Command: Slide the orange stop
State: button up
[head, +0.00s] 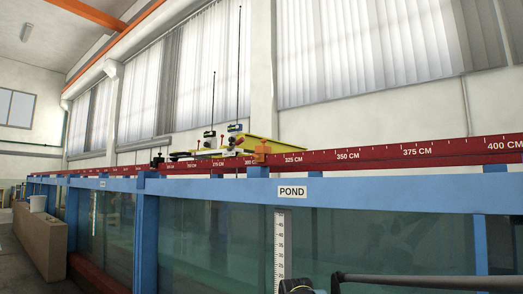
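The orange stop (262,151) is a small block on the red rail (350,155) with centimetre marks, just left of the 325 CM mark. The carriage carries thin upright rods and small red knobs. My gripper is not in view; only dark parts, likely of my arm, show at the bottom edge, well below the rail.
The blue flume frame (210,188) with glass walls (220,240) runs across the view below the rail. A "POND" label (292,191) and a vertical white scale (280,250) are on it. The rail right of the stop is clear.

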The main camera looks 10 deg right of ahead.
aim_at(260, 150)
jog(key=u, duration=1.65)
jog(key=k, duration=1.3)
jog(key=z, duration=0.85)
jog(key=i, duration=1)
jog(key=u, duration=0.05)
